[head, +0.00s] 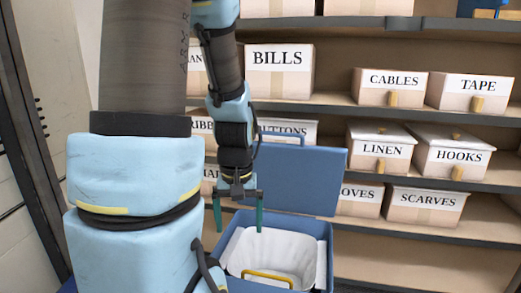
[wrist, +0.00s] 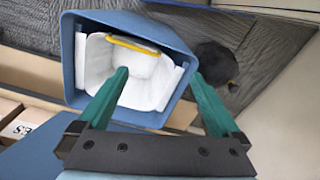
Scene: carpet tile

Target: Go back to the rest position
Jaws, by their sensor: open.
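My gripper (head: 238,212) hangs pointing down in the head view, its two green fingers apart with nothing between them. It is above a blue bin (head: 327,232) with a white inner container and a yellow handle (head: 267,277). In the wrist view the open fingers of my gripper (wrist: 162,95) reach over the bin (wrist: 70,60), and the yellow handle (wrist: 133,44) lies across the top of the white liner. The bin's blue lid (head: 310,180) stands raised behind it.
Shelves behind hold several labelled boxes, among them BILLS (head: 278,70), CABLES (head: 389,87), LINEN (head: 380,150) and SCARVES (head: 425,207). A dark shelf upright (head: 35,150) stands at the left. A dark round shape (wrist: 215,63) lies on the grey floor beside the bin.

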